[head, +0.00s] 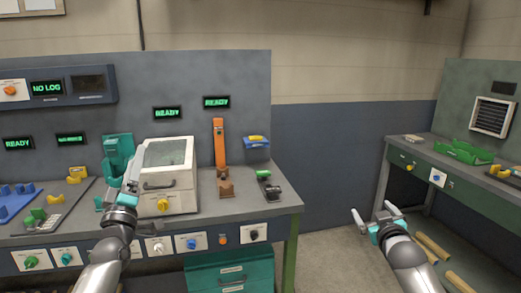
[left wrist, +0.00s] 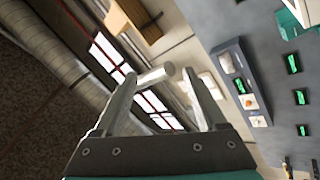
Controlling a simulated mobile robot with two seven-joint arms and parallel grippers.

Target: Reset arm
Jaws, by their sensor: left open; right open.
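In the head view my left arm rises from the bottom left, and my left gripper (head: 131,165) is raised in front of the teal machine (head: 117,155) and the white lidded box (head: 168,175). In the left wrist view the left gripper (left wrist: 175,75) has its fingers apart with nothing between them, and faces the upper wall and ceiling. My right gripper (head: 377,214) is open and empty, over the floor gap between the two benches.
The left bench (head: 265,205) carries an orange post machine (head: 219,150), a green-topped clamp (head: 266,182) and a blue tray (head: 12,203). The right bench (head: 425,152) holds a green tray (head: 465,152). Wooden pieces (head: 433,247) lie low beneath it. Open floor lies between the benches.

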